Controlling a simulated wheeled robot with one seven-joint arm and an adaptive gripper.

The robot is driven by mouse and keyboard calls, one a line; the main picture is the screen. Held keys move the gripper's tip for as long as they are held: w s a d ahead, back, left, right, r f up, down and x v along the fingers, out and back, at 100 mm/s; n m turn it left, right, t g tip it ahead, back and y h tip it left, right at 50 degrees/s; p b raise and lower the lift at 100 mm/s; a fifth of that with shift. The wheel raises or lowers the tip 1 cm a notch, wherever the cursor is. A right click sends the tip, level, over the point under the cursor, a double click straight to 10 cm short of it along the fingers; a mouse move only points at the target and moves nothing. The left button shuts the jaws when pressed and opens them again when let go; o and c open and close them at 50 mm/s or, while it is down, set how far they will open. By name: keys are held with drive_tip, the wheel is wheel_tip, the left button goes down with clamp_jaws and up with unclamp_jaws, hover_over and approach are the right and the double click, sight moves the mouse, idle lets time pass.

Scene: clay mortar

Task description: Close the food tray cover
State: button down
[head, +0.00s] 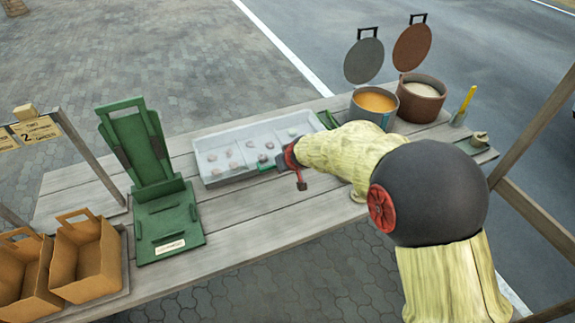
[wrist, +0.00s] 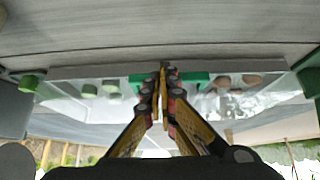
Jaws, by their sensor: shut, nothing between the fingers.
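The food tray (head: 222,183) is a pale, shallow box with several small round pieces in it, in the middle of the table in the head view. A clear panel with a pale edge (wrist: 75,71) crosses the wrist view, and I take it for the cover. A green handle (wrist: 196,78) shows on both sides of my fingers there. I cannot tell how far the cover is open. My gripper (wrist: 163,70) is shut and empty, its fingertips in front of the handle; contact is unclear. In the head view my gripper is at the tray's right front side, partly hidden.
Two pots, one orange-filled (head: 374,101) and one brown (head: 420,97), stand at the back right with raised lids. A green folding press (head: 165,215) stands left of the tray. Cardboard carriers (head: 85,260) sit at the front left. Bare planks lie in front of the tray.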

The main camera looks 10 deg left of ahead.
drive_tip(key=shift+f, duration=0.45)
wheel_tip(320, 180, up, 5)
drive_tip(key=p, duration=0.3)
drive_tip(key=s+d+f, duration=0.1)
drive_tip(key=s, duration=0.1)
drive_tip(key=s+d+f+b, duration=0.1)
drive_tip(key=s+d, duration=0.1)
drive_tip(key=s+d+f+b, duration=0.1)
drive_tip(key=shift+s+d+f, duration=0.25)
drive_tip(key=shift+s+f, duration=0.05)
drive_tip(key=shift+s, duration=0.1)
drive_tip(key=shift+s+d+f, duration=0.35)
drive_tip(key=shift+s+d, duration=0.25)
drive_tip(key=shift+s, duration=0.25)
